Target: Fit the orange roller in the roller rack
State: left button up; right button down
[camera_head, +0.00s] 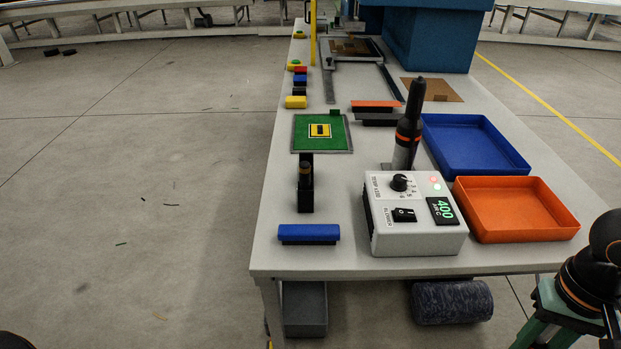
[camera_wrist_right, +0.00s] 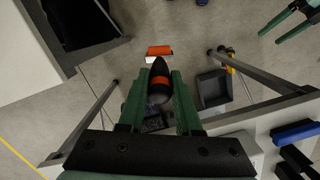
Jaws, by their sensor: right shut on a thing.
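My right gripper (camera_wrist_right: 155,80) is shut on a black handle with an orange band (camera_wrist_right: 160,84), which I take to be the orange roller's grip. An orange-and-white bar (camera_wrist_right: 158,50) shows just past the handle's tip; whether it joins the handle is unclear. In the head view my right gripper (camera_head: 545,330) is at the bottom right, off the table's near edge, its tips cut off. A dark upright stand (camera_head: 305,187), possibly the roller rack, stands on the table's left side. My left gripper (camera_wrist_right: 275,30) appears open and empty at the wrist view's top right.
A blue bar (camera_head: 308,233) lies on the near left corner. A white control box (camera_head: 415,215), black-and-orange tool (camera_head: 409,125), blue tray (camera_head: 475,145) and orange tray (camera_head: 515,209) fill the right. A green board (camera_head: 321,133) lies behind the stand.

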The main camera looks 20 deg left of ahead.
jog(key=shift+r, duration=0.1)
dwell(0.5)
jog(key=shift+r+p, duration=0.6)
jog(key=shift+r, duration=4.2)
